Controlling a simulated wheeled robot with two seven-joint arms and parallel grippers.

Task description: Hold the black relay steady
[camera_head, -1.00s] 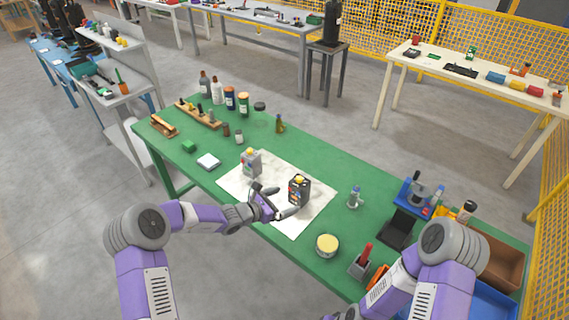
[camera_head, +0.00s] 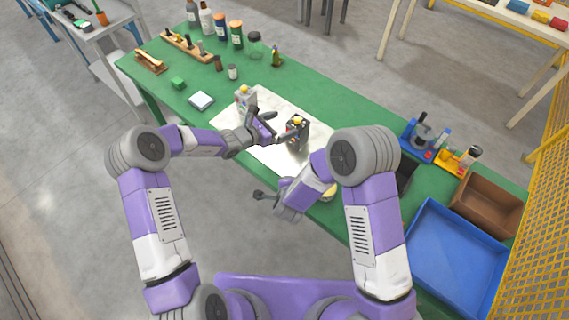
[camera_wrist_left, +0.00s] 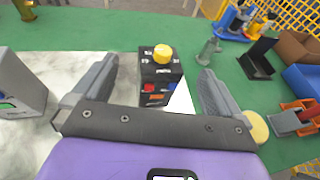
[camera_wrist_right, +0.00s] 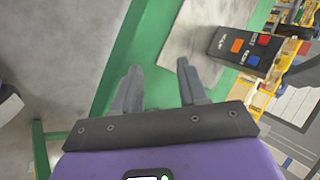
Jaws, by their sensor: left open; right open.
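The black relay (camera_head: 298,131) stands upright on the pale mat (camera_head: 270,153), with a yellow knob on top and coloured patches on its face. My left gripper (camera_head: 274,127) is open just left of it in the head view. In the left wrist view the relay (camera_wrist_left: 160,75) stands beyond and between the open fingers (camera_wrist_left: 152,82), with no visible contact. My right gripper (camera_wrist_right: 157,88) is open and empty near the table's front edge. The right wrist view shows the relay (camera_wrist_right: 247,50) off to the upper right, apart from the fingers. A grey relay-like box (camera_head: 245,97) stands on the mat's far left.
The green table (camera_head: 335,107) carries several bottles (camera_head: 220,25) at the back left and a white square item (camera_head: 201,101). A blue tray (camera_head: 455,255) and a brown box (camera_head: 487,203) sit at the right. My right forearm hides the yellow tin partly.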

